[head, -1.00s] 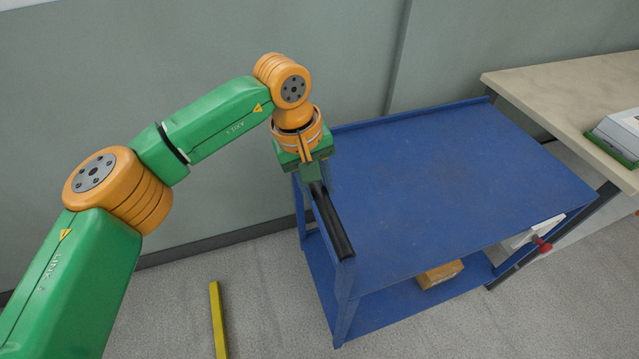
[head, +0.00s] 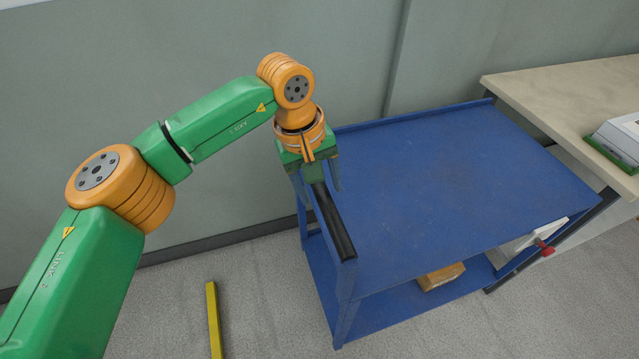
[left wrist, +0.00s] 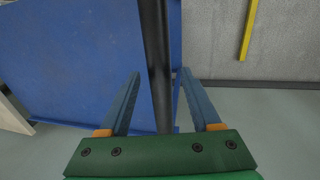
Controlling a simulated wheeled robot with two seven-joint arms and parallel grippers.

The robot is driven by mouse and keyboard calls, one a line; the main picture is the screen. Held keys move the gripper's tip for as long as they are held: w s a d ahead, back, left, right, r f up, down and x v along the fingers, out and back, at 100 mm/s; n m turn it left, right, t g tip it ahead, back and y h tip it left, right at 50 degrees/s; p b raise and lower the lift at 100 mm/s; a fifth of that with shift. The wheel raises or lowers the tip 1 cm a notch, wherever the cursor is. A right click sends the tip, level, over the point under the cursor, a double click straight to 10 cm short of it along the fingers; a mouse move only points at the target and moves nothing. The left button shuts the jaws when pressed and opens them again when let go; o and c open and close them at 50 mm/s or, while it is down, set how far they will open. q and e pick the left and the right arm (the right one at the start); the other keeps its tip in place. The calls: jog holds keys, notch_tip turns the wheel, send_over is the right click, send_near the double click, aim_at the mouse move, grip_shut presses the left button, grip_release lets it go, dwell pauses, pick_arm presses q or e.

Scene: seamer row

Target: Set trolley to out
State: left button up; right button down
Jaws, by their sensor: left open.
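The blue trolley (head: 450,190) stands against the wall, its black handle bar (head: 333,222) along its left end. My left gripper (head: 320,196) points down over the far part of this bar and is open. In the left wrist view the two fingers of my left gripper (left wrist: 160,74) lie on either side of the black bar (left wrist: 156,50), with gaps between. The trolley's blue top (left wrist: 70,60) fills the left of that view. My right gripper is in neither view.
A brown box (head: 441,277) lies on the trolley's lower shelf. A pale workbench (head: 570,85) stands close at the trolley's right. A red knob (head: 546,249) shows near the trolley's right front corner. A yellow floor strip (head: 213,320) lies left of it, on clear floor.

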pick_arm(q)
notch_tip(320, 180, up, 7)
jog(key=a, duration=0.1)
jog(key=shift+s+a+b, duration=0.15)
jog(key=shift+s+b, duration=0.05)
jog(key=shift+b, duration=0.15)
